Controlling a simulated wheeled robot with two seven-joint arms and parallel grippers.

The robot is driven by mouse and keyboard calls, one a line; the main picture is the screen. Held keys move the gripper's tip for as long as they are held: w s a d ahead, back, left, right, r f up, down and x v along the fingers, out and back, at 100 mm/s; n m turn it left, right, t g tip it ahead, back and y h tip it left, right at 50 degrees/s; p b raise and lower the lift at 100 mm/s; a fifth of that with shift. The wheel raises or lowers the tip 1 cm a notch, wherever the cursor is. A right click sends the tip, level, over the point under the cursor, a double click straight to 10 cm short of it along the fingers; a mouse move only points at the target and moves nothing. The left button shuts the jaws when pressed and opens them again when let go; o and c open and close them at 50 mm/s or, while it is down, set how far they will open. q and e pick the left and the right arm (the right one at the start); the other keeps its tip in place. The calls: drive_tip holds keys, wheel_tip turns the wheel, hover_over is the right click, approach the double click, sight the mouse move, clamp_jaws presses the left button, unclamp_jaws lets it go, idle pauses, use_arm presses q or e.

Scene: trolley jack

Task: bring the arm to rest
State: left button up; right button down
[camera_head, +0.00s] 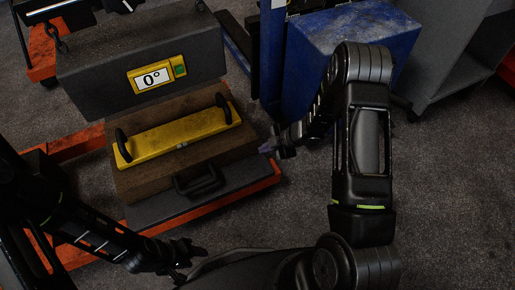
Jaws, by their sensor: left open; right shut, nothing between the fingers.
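My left arm comes in from the left, and its gripper (187,258) is low in the picture, in front of the red-framed trolley; it is open and holds nothing. My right arm is bent on the right side, and its gripper (272,149) points left, just right of the wooden block with the yellow bar. It is shut and empty. I cannot tell from this view how close the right gripper is to the block.
A yellow bar (180,135) with two black handles lies on a brown block (135,182). Behind it stands a dark block (100,62) with a 0° display (155,77). A blue cabinet (315,60) stands at the back. Grey floor (450,190) at the right is clear.

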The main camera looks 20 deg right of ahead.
drive_tip(key=shift+v, duration=0.9)
